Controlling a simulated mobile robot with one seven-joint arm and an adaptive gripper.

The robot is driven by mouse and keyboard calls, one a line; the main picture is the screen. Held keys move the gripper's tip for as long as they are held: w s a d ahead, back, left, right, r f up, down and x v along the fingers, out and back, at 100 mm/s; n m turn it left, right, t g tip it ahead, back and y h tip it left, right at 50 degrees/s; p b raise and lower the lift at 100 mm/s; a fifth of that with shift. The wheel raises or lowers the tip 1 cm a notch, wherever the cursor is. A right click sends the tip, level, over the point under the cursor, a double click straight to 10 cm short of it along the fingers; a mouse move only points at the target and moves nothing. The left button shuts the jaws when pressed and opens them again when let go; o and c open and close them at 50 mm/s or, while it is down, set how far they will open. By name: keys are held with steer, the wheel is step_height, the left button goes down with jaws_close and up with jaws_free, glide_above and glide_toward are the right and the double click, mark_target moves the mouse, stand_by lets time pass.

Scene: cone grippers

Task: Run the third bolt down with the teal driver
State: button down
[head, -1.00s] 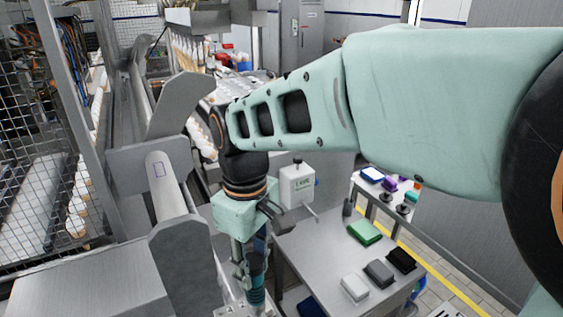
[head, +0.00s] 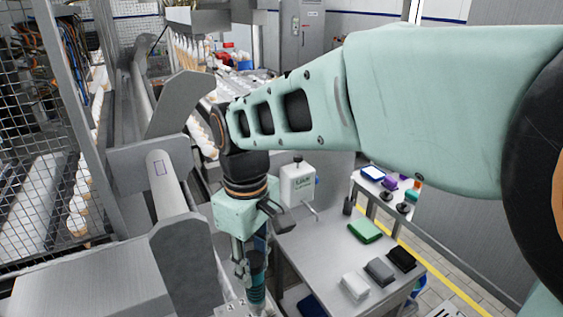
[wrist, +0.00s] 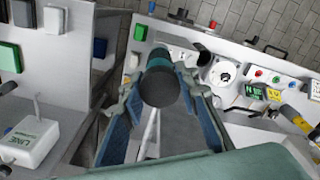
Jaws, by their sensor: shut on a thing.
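My gripper (head: 250,262) is shut on the teal driver (head: 257,291), which hangs roughly upright below it in the head view. In the wrist view, the driver's dark round end (wrist: 160,88) and teal body (wrist: 158,58) show between the two blue-padded fingers of my gripper (wrist: 161,82). A light plate with small dark markings (head: 232,308) lies close to the driver's lower end at the bottom edge of the head view. The driver's tip and the bolts are hidden or cut off, so I cannot tell whether they touch.
A grey table (head: 325,250) to the right holds green (head: 365,230), grey (head: 379,271), white (head: 355,285) and black (head: 402,258) blocks. A white box (head: 297,184) stands behind my gripper. A metal guard (head: 183,250) is close on the left. A control panel (wrist: 257,93) shows in the wrist view.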

steer(key=shift+r+p, duration=0.3)
steer(key=shift+p, duration=0.05)
stand_by(1.1)
steer(key=shift+r, duration=0.15)
steer(key=shift+r+p, duration=2.45)
steer(key=shift+r, duration=0.45)
steer(key=shift+f, duration=0.1)
